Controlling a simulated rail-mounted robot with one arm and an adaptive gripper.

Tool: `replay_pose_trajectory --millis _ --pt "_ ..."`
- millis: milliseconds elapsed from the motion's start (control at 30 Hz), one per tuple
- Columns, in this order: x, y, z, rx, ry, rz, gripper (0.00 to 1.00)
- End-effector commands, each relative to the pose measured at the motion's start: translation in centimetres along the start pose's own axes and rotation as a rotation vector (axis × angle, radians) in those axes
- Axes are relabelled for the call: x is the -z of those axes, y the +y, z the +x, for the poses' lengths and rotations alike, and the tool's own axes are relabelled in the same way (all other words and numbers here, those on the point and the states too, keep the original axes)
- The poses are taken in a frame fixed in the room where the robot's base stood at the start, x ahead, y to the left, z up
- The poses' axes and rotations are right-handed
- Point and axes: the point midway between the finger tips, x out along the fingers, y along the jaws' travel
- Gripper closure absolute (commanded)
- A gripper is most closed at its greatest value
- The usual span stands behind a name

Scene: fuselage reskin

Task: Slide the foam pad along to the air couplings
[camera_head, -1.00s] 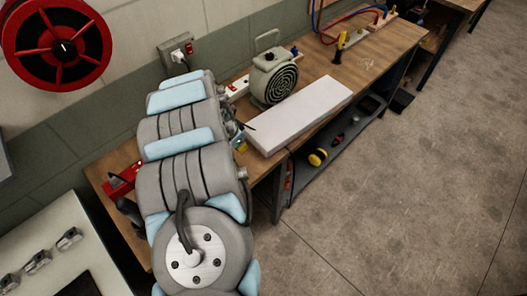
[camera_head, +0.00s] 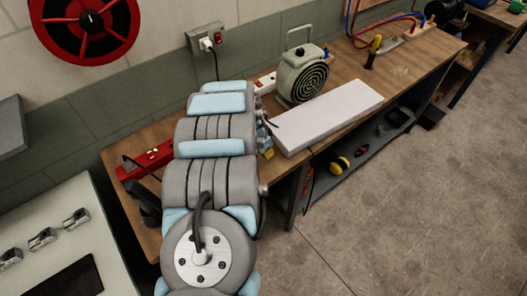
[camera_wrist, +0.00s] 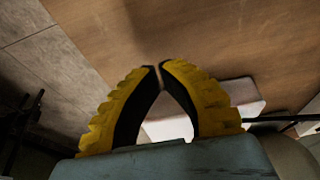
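The foam pad (camera_head: 325,117) is a long white block lying flat on the wooden bench, in front of the fan unit. The air couplings (camera_head: 395,41) are on a wooden block farther along the bench, with red and blue hoses. My gripper's yellow fingers (camera_wrist: 159,67) have their tips almost together, with nothing seen held between them. Part of the pad (camera_wrist: 168,128) shows white behind the fingers in the wrist view. In the head view my arm mostly hides the gripper; a bit of yellow shows beside the pad's near left end. I cannot tell whether they touch.
A greenish fan unit (camera_head: 303,77) stands behind the pad. A yellow-and-black tool (camera_head: 373,52) stands upright between pad and couplings. A red power strip (camera_head: 146,160) lies at the bench's left end. A shelf (camera_head: 352,165) below holds small items. Bare wood lies right of the pad.

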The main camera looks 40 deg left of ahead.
Motion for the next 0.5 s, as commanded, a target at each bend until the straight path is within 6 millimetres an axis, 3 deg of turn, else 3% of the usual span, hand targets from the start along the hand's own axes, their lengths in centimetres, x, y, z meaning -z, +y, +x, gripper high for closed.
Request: replay_pose_trajectory --millis 267,500 --pt "0.0 0.1 2.9 0.000 0.000 0.000 1.00" --pt "2.1 0.0 3.3 0.000 0.000 0.001 1.00"
